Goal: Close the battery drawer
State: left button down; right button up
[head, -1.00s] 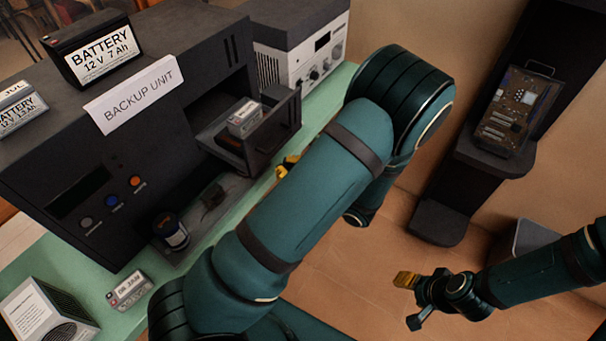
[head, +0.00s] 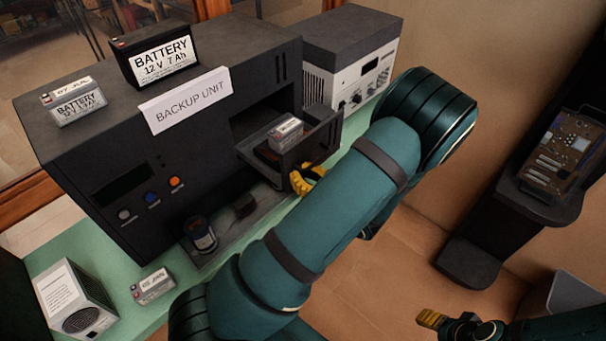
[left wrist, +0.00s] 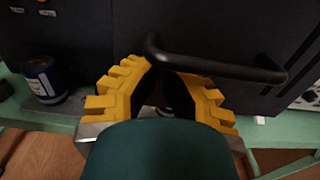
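The battery drawer (head: 325,136) is pulled out of the dark backup unit (head: 120,160), with a small battery (head: 286,131) lying in it. Its black bar handle (left wrist: 215,64) crosses the left wrist view. My left gripper (head: 309,181) is at the drawer front, close to the handle. In the left wrist view its yellow fingers (left wrist: 165,95) are spread apart with nothing held between them; I cannot tell whether they touch the handle. My right gripper (head: 433,319) is low at the right, far from the drawer; its finger gap does not show clearly.
Two batteries (head: 155,58) (head: 74,101) and a sign (head: 186,101) are on top of the unit. A white-fronted device (head: 350,60) is beside the unit. A small battery (head: 153,286) lies on the green table (head: 130,315).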

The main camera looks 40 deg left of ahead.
pick_arm(q)
jog(key=a, duration=0.6)
jog(key=w+a, duration=0.1)
jog(key=a, duration=0.5)
jog(key=a+p, duration=0.1)
jog(key=a, duration=0.5)
jog(key=shift+w, duration=0.2)
jog(key=shift+a+r, duration=0.1)
jog(key=shift+a, duration=0.1)
jog(key=shift+w+d, duration=0.1)
